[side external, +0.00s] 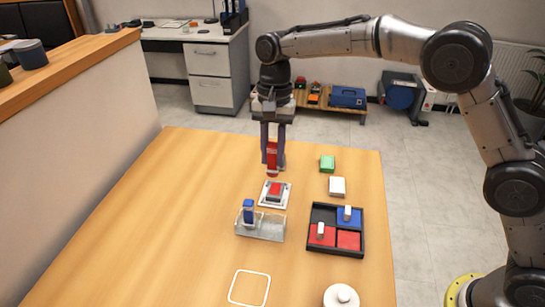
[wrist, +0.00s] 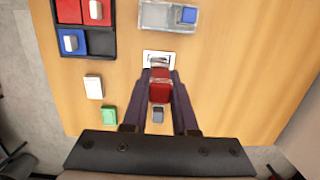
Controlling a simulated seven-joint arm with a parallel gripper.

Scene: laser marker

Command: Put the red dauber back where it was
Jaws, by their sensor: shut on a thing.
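My gripper (side external: 272,162) is shut on the red dauber (side external: 272,152) and holds it upright above the far part of the table. In the wrist view the red dauber (wrist: 160,92) sits between the two dark fingers. Just below and in front of it is a white plate (side external: 264,200) with a red block (side external: 275,190) on it; the dauber looks apart from it. A clear rack (side external: 268,228) stands nearer the camera. A blue dauber (side external: 249,212) stands in its left end, and the right part of the rack looks empty.
A black tray (side external: 362,240) with red and blue pads and small white-handled pieces is right of the rack. A white block (side external: 337,187) and green block (side external: 327,164) lie behind it. A white outlined square (side external: 249,288) and white round object (side external: 341,296) are at the front. The table's left is clear.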

